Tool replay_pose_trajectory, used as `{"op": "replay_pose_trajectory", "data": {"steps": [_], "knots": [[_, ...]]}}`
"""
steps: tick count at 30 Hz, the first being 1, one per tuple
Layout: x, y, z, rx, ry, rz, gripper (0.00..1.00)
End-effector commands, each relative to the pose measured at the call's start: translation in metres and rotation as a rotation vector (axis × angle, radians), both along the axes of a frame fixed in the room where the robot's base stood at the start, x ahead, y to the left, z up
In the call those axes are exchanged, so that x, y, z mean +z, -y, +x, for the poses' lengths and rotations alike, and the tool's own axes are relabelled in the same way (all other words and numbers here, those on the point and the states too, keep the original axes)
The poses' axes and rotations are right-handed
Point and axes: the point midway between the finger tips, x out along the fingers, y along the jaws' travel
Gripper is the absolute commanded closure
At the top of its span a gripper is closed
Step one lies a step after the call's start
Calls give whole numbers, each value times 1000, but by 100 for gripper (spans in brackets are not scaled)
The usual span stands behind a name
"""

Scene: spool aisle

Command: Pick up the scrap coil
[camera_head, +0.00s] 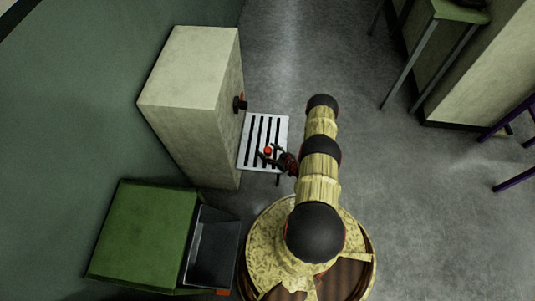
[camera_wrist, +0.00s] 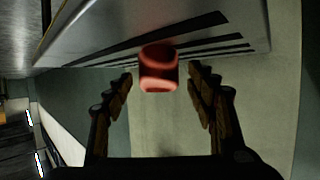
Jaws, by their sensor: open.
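The scrap coil is a small red ring-like piece (camera_wrist: 159,68). In the head view it shows as a red spot (camera_head: 267,150) over the pale slotted panel (camera_head: 254,162). My gripper (camera_head: 271,154) reaches left from the arm and is beside the coil. In the wrist view my gripper (camera_wrist: 161,88) is open, with one finger on each side of the coil. Gaps show between the coil and both fingers. The coil appears against the slotted panel (camera_wrist: 215,27). I cannot tell exactly how it rests there.
A tall pale cabinet (camera_head: 190,100) with a red and black knob (camera_head: 240,103) stands left of the panel. A green box (camera_head: 140,235) and a dark open bin (camera_head: 212,248) are at lower left. A green-topped table (camera_head: 455,12) is at upper right.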

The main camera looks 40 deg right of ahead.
Motion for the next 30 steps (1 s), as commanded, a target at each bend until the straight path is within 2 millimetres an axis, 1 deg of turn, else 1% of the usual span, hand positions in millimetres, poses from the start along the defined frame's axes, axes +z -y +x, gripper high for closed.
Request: {"op": "replay_pose_trajectory", "data": {"steps": [3,9,30], "knots": [[-1,0,5,0,1,-1,44],[0,1,5,0,1,-1,45],[0,1,5,-1,1,-1,85]]}}
